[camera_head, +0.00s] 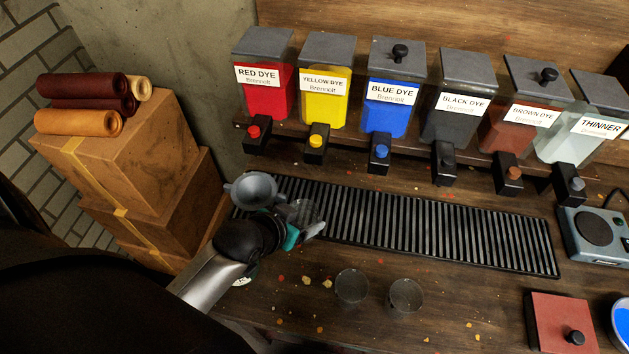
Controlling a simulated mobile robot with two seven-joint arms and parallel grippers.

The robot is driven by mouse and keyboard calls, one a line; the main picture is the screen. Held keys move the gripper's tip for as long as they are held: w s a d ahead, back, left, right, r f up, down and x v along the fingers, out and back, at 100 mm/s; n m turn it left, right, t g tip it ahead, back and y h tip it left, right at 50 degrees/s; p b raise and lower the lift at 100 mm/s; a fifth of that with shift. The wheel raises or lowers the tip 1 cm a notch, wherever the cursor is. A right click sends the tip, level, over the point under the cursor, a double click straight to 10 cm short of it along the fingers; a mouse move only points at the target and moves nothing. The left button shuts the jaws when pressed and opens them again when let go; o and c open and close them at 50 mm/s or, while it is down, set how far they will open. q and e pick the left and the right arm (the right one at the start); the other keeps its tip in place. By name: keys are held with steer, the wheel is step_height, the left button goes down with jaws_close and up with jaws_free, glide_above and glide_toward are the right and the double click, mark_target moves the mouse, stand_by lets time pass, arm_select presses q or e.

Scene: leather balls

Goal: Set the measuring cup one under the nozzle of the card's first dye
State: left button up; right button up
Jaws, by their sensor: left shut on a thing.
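My left gripper (293,236) is shut on a clear measuring cup (304,214) near the left end of the black drip grate (400,222). The cup is partly hidden by the gripper, and I cannot read any number on it. Two more clear cups, one (352,287) and another (406,296), stand on the bench in front of the grate. Dispensers stand in a row on the shelf: red dye (268,92), yellow (322,102), blue (386,112), black (450,128), brown (507,133) and thinner (563,143). Their nozzles overhang the grate's back side. No card is recognizable. My right gripper is not in view.
A grey funnel-like bowl (253,188) is just behind my left gripper. A scale (597,230) stands right of the grate. A dark red box with a black knob (560,308) is at front right. Boxes (130,150) with leather rolls (80,122) stand at left.

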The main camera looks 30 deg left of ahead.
arm_select(q)
steer(key=shift+w+a+f+b, duration=0.15)
steer(key=shift+w+a+f, duration=0.4)
steer(key=shift+w, duration=1.4)
steer(key=shift+w+a+f+b, duration=0.2)
steer(key=shift+w+a+f, duration=0.35)
steer(key=shift+w, duration=1.4)
steer(key=shift+w+a+f+b, duration=0.15)
steer(key=shift+w+a+f, duration=0.4)
steer(key=shift+w, duration=1.4)
steer(key=shift+d+f, duration=0.1)
steer(key=shift+f, duration=0.05)
steer(key=o, duration=1.4)
steer(key=p+v, duration=0.2)
steer(key=v, duration=1)
